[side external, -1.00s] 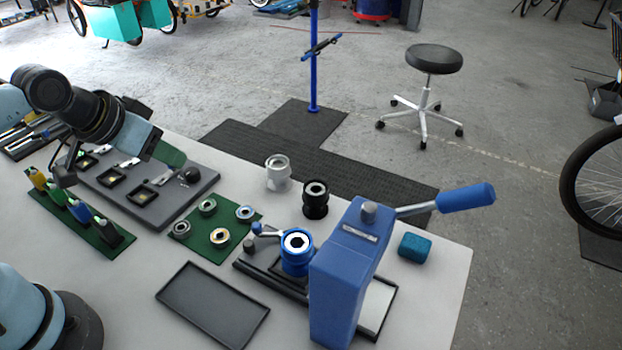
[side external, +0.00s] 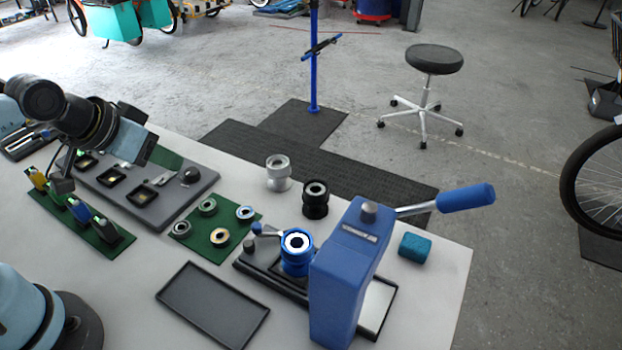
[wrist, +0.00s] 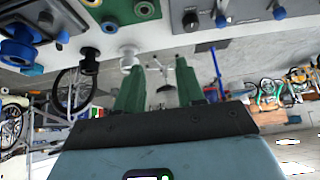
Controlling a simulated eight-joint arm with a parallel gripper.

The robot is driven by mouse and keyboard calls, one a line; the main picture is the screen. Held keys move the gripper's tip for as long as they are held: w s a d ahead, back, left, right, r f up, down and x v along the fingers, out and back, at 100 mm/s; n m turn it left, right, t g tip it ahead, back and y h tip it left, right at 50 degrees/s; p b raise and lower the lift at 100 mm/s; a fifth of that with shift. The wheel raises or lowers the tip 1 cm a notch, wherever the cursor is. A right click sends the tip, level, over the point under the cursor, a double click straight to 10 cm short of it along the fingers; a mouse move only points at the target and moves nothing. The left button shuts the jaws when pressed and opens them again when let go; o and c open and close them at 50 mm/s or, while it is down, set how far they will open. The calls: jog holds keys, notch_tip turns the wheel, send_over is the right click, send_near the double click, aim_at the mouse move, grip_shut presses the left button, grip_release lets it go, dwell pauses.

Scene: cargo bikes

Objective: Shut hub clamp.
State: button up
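The hub clamp holds a blue hub (side external: 297,250) upright on a dark base beside the blue press. Its short lever with a blue knob (side external: 257,228) points left from the hub. The hub (wrist: 18,52) and knob (wrist: 62,37) also show at the upper left of the wrist view. I cannot tell how tight the clamp is. My gripper (side external: 168,156) is at the left, above the grey tray board and well away from the clamp. In the wrist view its two green fingers (wrist: 160,88) stand apart with nothing between them.
The tall blue press (side external: 345,275) with its long handle stands right of the clamp. A black hub (side external: 315,200) and silver hub (side external: 278,173) stand behind. A green mat (side external: 222,253) with rings lies left, an empty black tray (side external: 213,305) in front. A teal block (side external: 415,247) lies right.

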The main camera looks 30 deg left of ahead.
jog(key=shift+o, duration=0.5)
jog(key=n+g, duration=0.4)
jog(key=g, duration=0.3)
send_near(256, 224)
notch_tip(256, 224, down, 8)
jog(key=shift+w+f, duration=0.1)
jog(key=shift+f, duration=0.15)
grip_shut()
